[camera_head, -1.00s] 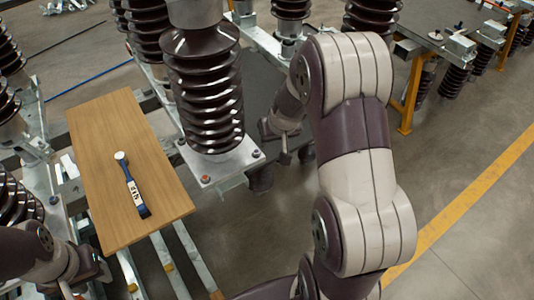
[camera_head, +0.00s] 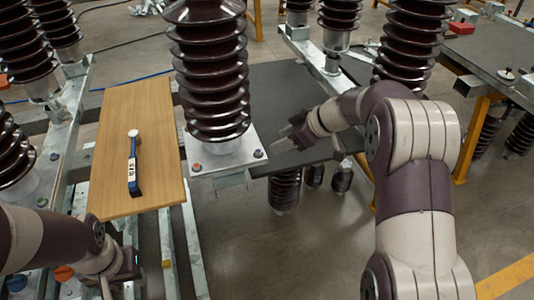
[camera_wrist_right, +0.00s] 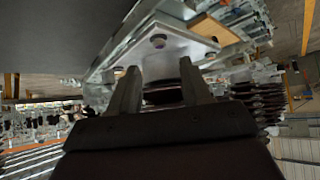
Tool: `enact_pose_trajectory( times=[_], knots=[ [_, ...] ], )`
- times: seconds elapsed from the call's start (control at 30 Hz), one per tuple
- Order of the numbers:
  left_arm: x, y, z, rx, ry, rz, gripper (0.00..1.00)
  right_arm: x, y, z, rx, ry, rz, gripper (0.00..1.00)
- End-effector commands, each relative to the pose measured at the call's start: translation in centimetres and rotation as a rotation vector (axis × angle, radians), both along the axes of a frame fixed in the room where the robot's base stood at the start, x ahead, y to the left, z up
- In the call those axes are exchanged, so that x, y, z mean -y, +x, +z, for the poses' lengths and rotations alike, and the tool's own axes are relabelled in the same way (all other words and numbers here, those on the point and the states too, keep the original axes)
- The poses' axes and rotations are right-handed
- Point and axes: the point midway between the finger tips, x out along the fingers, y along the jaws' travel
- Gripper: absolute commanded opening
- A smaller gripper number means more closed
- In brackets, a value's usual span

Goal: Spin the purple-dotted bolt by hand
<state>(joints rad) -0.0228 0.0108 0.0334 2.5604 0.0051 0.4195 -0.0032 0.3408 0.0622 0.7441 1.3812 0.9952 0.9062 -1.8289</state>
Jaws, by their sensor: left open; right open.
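The central insulator's metal base plate (camera_head: 228,162) carries an orange-dotted bolt (camera_head: 196,167) at its front left corner and a dark, bluish-purple bolt (camera_head: 258,153) at its front right corner. The second dot's exact colour is hard to tell. My left gripper (camera_head: 118,288) is open at the lower left, partly cut off.
A wooden board (camera_head: 160,105) left of the insulator bears a blue-and-white torque wrench (camera_head: 132,165). A dark grey table surface (camera_head: 290,88) lies behind my right gripper. Other ribbed insulators (camera_head: 410,45) stand around. Open floor (camera_head: 290,250) lies in front of the plate.

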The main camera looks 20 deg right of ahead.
Motion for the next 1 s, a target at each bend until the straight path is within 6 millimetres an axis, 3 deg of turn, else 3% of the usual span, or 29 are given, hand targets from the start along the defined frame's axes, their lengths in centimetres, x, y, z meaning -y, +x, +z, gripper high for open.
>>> enact_pose_trajectory(
  times=[0.3, 0.67, 0.8, 1.0],
  knots=[
    [0.0, 0.0, 0.8, 0.001, 0.000, 0.000, 0.43, -3.5, 3.0, -4.3, -0.002, -0.001, 0.001, 0.48],
    [0.0, 0.0, 0.8, 0.001, 0.000, 0.000, 0.43, -3.9, 3.4, -5.0, -0.001, -0.002, -0.002, 0.48],
    [0.0, 0.0, 0.8, 0.001, 0.000, 0.000, 0.43, -3.9, 3.4, -5.0, -0.001, -0.002, -0.002, 0.03],
    [0.0, 0.0, 0.7, 0.001, 0.000, 0.000, 0.43, -3.9, 3.4, -5.0, -0.001, -0.002, -0.005, 0.00]
  ],
)
